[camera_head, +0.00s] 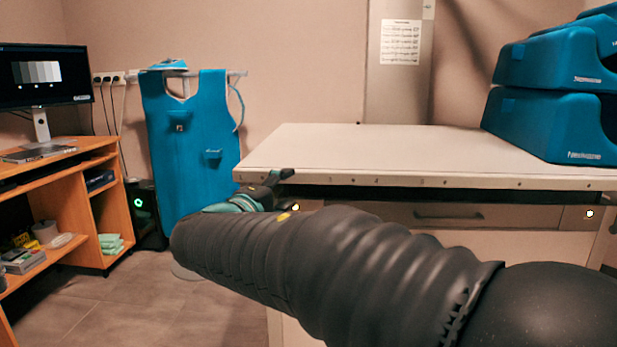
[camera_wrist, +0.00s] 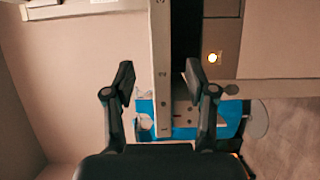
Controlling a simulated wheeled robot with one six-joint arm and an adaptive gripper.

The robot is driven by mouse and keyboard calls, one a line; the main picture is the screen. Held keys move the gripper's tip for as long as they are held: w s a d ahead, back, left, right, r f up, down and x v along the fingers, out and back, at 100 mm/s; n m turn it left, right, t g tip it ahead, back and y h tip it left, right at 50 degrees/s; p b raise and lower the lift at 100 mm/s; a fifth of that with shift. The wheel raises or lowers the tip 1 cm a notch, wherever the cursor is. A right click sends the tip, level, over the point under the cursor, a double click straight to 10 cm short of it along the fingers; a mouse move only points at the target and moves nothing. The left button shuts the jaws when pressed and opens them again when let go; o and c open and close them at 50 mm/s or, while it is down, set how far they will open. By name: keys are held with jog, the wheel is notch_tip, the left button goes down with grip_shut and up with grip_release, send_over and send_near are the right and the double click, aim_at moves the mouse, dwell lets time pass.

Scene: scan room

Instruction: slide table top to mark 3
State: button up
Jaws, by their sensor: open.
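The white table top (camera_head: 360,150) lies over a cabinet with a drawer (camera_head: 450,215). Its front edge (camera_head: 420,182) carries a row of small dark marks, too small to read surely in the head view. In the wrist view the edge (camera_wrist: 160,75) runs as an upright pale strip, with a 3 near the top and a 2 lower down. My gripper (camera_wrist: 158,82) is open, with one finger on each side of that strip near its lower end. It holds nothing. In the head view my gripper (camera_head: 277,188) is at the table top's front left corner, partly hidden by my arm.
Blue padded blocks (camera_head: 555,95) are stacked on the table top's right end. A blue apron (camera_head: 185,140) hangs on the wall behind left. A wooden desk (camera_head: 100,190) with a monitor (camera_head: 40,78) stands at far left. The floor (camera_head: 130,310) between is clear.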

aim_at(305, 178)
jog(key=x, duration=1)
jog(key=shift+p, duration=0.35)
grip_shut()
